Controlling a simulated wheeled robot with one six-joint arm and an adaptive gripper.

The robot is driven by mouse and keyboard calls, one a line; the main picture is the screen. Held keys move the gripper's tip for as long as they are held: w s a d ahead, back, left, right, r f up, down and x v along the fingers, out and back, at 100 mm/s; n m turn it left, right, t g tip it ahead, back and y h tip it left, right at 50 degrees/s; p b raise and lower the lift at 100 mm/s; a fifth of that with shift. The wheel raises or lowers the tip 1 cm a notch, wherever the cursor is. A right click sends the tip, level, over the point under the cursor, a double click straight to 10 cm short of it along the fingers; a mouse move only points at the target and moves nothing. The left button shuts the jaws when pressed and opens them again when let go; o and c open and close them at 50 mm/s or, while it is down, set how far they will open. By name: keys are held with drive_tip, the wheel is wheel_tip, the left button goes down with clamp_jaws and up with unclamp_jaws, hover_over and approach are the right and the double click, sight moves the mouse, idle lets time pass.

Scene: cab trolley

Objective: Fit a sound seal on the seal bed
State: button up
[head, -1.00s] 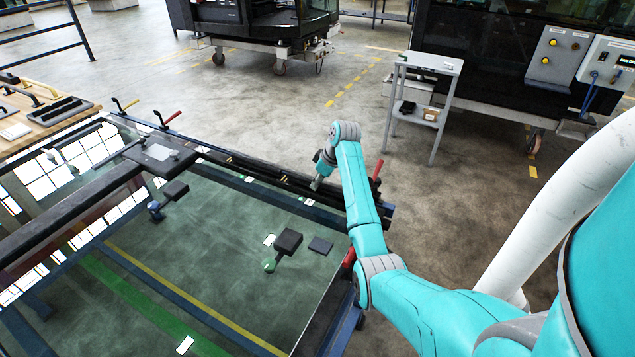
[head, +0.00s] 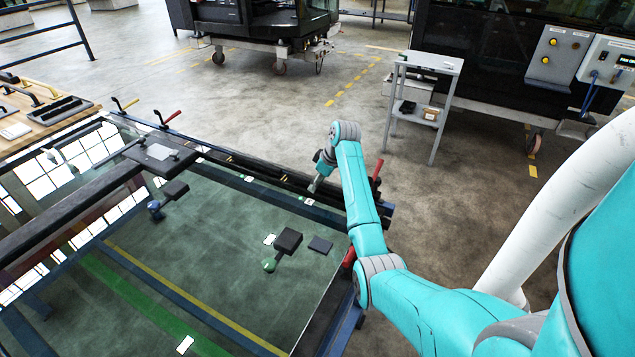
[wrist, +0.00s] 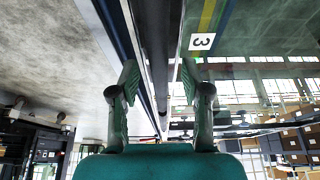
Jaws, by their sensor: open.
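Long black strips (head: 255,172) run along the far edge of the glass-topped bed (head: 215,245). I cannot tell from here which is a seal and which is the bed's rail, nor whether any is damaged. My gripper (head: 315,184) is at the right part of these strips, pointing down. In the wrist view my gripper (wrist: 160,90) is open, with one finger on each side of a long dark strip (wrist: 158,40). No grip on the strip shows. A white label marked 3 (wrist: 202,41) lies right of the strip.
Red-handled clamps (head: 377,172) stand near my arm. A black block (head: 288,240) and a dark flat pad (head: 320,245) are on the glass. A wooden bench (head: 40,120) with handled tools is at the left. A grey trolley (head: 432,65) stands behind, with open floor between.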

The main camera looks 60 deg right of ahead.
drive_tip(key=v, duration=1.2)
drive_tip(key=shift+f, duration=0.1)
